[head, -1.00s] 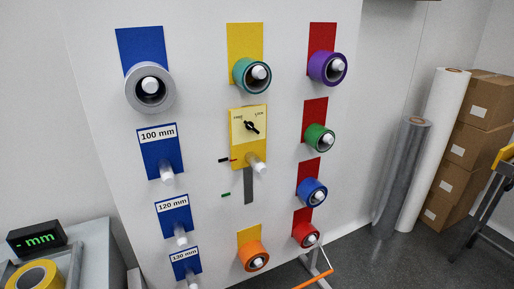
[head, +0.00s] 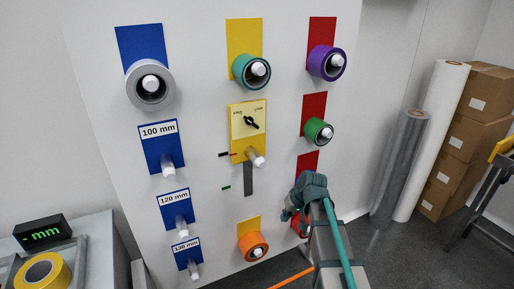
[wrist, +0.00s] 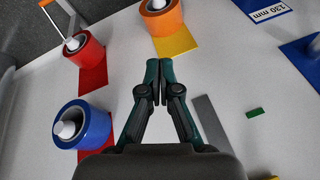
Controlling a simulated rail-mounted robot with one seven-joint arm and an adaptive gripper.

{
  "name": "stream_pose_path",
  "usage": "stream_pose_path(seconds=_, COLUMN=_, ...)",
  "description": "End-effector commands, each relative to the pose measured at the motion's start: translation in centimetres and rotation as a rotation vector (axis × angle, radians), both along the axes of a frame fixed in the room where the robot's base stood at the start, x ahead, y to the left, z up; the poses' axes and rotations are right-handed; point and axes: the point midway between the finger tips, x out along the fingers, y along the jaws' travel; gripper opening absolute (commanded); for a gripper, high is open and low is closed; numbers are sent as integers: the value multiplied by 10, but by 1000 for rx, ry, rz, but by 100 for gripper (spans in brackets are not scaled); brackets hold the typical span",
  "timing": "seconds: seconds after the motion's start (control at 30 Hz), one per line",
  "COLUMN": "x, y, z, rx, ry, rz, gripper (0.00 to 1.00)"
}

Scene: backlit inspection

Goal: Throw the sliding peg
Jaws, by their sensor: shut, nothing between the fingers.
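The sliding peg (head: 256,157) is a white peg at the lower end of a yellow plate (head: 241,117) with a dial, in the middle column of the wall panel. It stands at the top of a grey vertical slot (head: 248,181). My gripper (head: 288,213) is shut and empty, below and right of the peg in the head view and apart from it. In the wrist view my gripper (wrist: 159,78) points past the slot (wrist: 212,128); the peg is not visible there.
A blue roll (wrist: 83,125), a red roll (wrist: 84,50) and an orange roll (wrist: 162,17) stick out around my gripper. In the head view my arm hides the blue roll and most of the red one. A green mark (head: 226,188) lies left of the slot.

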Motion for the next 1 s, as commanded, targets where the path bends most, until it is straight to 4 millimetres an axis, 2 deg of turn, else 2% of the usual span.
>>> stream_pose_path(seconds=0.03, x=13, y=5, z=31, rx=11, ry=-38, rz=11, gripper=0)
stream_pose_path(seconds=0.2, x=38, y=21, z=124, rx=48, ry=-152, rz=50, gripper=0)
stream_pose_path(seconds=0.3, x=46, y=29, z=176, rx=69, ry=-213, rz=72, gripper=0)
stream_pose_path(seconds=0.5, x=52, y=43, z=268, rx=100, ry=-324, rz=114, gripper=0)
stream_pose_path(seconds=0.6, x=53, y=52, z=304, rx=113, ry=-375, rz=131, gripper=0)
stream_pose_path(seconds=0.7, x=54, y=59, z=329, rx=121, ry=-416, rz=143, gripper=0)
stream_pose_path(seconds=0.8, x=54, y=63, z=341, rx=124, ry=-438, rz=148, gripper=0)
stream_pose_path(seconds=1.0, x=61, y=70, z=335, rx=126, ry=-442, rz=148, gripper=0)
